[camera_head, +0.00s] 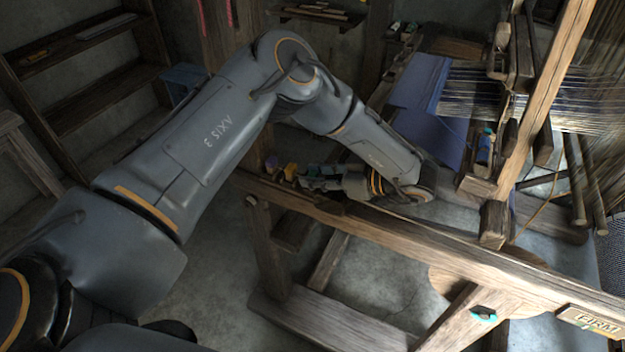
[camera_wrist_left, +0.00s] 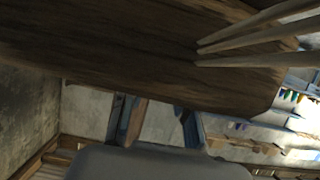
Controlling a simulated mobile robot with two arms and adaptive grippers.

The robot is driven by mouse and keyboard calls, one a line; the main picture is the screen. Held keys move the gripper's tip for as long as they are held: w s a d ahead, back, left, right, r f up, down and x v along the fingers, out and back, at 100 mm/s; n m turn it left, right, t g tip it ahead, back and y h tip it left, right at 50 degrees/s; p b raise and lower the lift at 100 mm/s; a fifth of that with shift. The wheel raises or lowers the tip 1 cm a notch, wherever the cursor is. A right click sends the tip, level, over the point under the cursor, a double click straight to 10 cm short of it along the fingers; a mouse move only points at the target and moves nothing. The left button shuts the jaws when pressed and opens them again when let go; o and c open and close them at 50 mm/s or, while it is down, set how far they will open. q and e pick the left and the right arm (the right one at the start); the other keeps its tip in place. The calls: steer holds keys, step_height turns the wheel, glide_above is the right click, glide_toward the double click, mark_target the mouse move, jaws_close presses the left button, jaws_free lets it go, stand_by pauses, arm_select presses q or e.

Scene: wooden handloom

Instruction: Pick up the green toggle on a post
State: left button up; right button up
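A small teal-green piece (camera_head: 484,314) shows in the head view on the wooden brace at the lower right, beside a sign that reads FIRM. I cannot tell whether it is the green toggle; no clear post shows under it. My left gripper (camera_head: 296,178) is at the loom's long front beam, well to the left of that piece. A small yellow piece (camera_head: 291,170) shows at its fingertips, apparently not held. In the left wrist view the two fingers (camera_wrist_left: 158,125) stand apart with grey wall between them. No green toggle shows there. My right gripper is out of view.
The loom's front beam (camera_head: 430,248) runs below my left forearm. A blue cloth (camera_head: 428,105) and warp threads lie behind it. An upright post (camera_head: 552,85) stands at the right. In the wrist view a dark wooden beam (camera_wrist_left: 120,55) fills the upper part, close to the camera.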

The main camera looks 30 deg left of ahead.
arm_select(q)
steer(key=shift+c, duration=0.9)
steer(key=shift+r, duration=0.1)
